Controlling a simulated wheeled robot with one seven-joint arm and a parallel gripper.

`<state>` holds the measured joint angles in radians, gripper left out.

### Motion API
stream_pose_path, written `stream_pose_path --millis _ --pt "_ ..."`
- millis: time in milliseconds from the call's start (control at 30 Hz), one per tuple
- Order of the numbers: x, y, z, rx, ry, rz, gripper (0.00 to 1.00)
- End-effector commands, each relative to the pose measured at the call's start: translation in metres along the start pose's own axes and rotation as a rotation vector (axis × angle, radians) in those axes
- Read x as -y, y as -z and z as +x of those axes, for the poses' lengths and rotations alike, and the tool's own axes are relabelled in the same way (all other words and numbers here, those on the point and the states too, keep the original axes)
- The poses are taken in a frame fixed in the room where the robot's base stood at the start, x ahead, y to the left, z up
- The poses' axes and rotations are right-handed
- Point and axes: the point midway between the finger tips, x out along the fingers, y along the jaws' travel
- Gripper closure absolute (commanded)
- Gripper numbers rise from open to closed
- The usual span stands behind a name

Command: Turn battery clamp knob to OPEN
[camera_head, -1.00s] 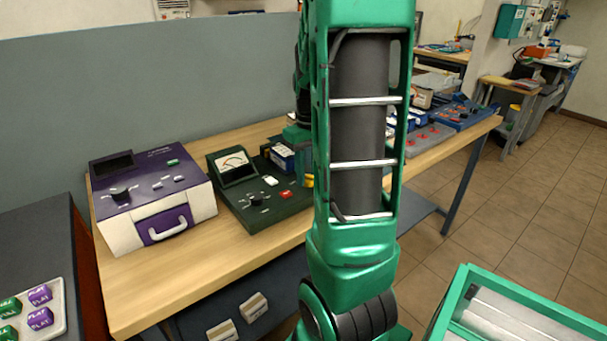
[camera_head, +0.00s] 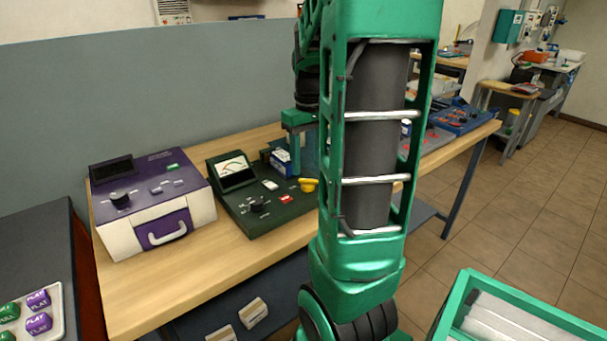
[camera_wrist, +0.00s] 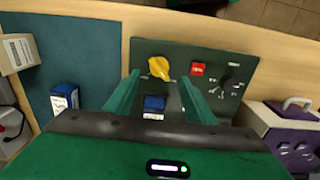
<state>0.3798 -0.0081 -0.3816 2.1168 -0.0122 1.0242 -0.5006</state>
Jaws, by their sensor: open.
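The yellow clamp knob (camera_head: 309,185) is on the right part of the dark green tester (camera_head: 262,216) on the wooden bench. In the wrist view the yellow knob (camera_wrist: 160,68) lies ahead of and between the fingertips of my gripper (camera_wrist: 160,80), which is open with nothing held. A blue-and-white battery (camera_wrist: 154,104) sits nearer the wrist, between the fingers. In the head view my gripper is above the battery (camera_head: 281,160) and behind the knob, partly hidden by my arm. I cannot read any OPEN marking or tell contact with the knob.
A red button (camera_wrist: 198,69) and a black dial (camera_wrist: 227,86) are beside the knob. A purple-and-white case (camera_head: 155,200) stands left of the tester. A blue mat (camera_wrist: 60,55) with another blue battery (camera_wrist: 64,97) lies on the other side. Bare bench runs along the front.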

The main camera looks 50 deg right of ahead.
Motion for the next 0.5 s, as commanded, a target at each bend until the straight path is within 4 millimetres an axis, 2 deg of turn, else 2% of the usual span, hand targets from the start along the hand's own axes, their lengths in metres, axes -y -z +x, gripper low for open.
stream_pose_path --millis 33,200,333,500 --pt "0.0 0.002 -0.01 -0.005 -0.002 -0.002 0.5" --pt "0.001 0.002 -0.035 -0.002 -0.001 -0.002 0.5" --pt "0.001 0.002 -0.045 -0.001 0.0 -0.002 0.5" --pt "0.001 0.001 -0.049 0.0 0.0 -0.002 0.5"
